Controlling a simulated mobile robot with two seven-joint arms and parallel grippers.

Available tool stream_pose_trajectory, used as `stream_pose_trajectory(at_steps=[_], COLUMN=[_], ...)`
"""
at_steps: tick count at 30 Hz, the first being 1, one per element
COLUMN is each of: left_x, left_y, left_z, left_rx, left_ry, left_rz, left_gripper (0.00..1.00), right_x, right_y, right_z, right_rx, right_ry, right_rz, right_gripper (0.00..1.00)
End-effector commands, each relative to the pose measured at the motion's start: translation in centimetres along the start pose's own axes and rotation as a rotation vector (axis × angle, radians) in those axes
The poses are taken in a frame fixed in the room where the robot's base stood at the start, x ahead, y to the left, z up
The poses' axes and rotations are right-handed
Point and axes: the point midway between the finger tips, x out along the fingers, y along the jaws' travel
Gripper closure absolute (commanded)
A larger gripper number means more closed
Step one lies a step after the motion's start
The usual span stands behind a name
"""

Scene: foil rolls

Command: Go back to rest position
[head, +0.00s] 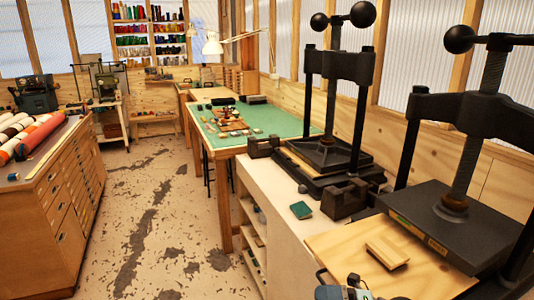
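Several rolls (38,136) in orange, red and pale colours lie side by side on a wooden drawer cabinet (62,196) at the left. A small grey and black piece (343,291) shows at the bottom edge, over or beside the plywood board; it may be the tip of my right gripper. It is cut off by the frame, and I cannot tell whether it is open or shut or holds anything. My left gripper is not in view.
Two black screw presses (340,68) (468,110) stand on the right-hand counter. A wooden block (387,252) lies on a plywood board (345,250), with a small green block (301,210) nearby. A green-topped table (285,121) stands behind. The worn floor (160,225) between is clear.

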Motion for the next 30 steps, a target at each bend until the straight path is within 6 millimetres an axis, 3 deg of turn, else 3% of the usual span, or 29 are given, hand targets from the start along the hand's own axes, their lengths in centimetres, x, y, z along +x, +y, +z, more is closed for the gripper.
stream_pose_trajectory(at_steps=[2, 5, 8, 10, 15, 18, 21, 24, 30], left_x=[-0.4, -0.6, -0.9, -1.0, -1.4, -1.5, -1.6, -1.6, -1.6], left_y=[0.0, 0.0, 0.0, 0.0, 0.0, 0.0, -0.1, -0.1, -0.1], left_z=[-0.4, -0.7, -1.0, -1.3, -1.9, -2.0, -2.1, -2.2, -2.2], left_rx=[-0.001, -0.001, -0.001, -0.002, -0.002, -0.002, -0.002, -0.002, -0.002], left_ry=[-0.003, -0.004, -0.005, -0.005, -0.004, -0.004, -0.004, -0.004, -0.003], left_rz=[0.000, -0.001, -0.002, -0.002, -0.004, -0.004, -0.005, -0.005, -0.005], left_gripper=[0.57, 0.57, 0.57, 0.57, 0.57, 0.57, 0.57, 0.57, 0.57], right_x=[0.2, -1.1, -3.4, -5.3, -9.3, -10.5, -11.1, -11.3, -11.3], right_y=[0.0, -1.2, -4.0, -7.0, -14.6, -17.7, -19.4, -20.2, -20.4], right_z=[-0.7, -0.7, -1.4, -2.7, -8.8, -12.6, -15.3, -16.5, -16.7], right_rx=[0.170, 0.398, 0.653, 0.844, 1.303, 1.502, 1.626, 1.684, 1.696], right_ry=[-0.169, -0.403, -0.647, -0.820, -1.179, -1.308, -1.379, -1.410, -1.415], right_rz=[0.170, 0.336, 0.452, 0.503, 0.533, 0.514, 0.491, 0.480, 0.477], right_gripper=[0.00, 0.00, 0.00, 0.00, 0.00, 0.00, 0.00, 0.00, 0.00])
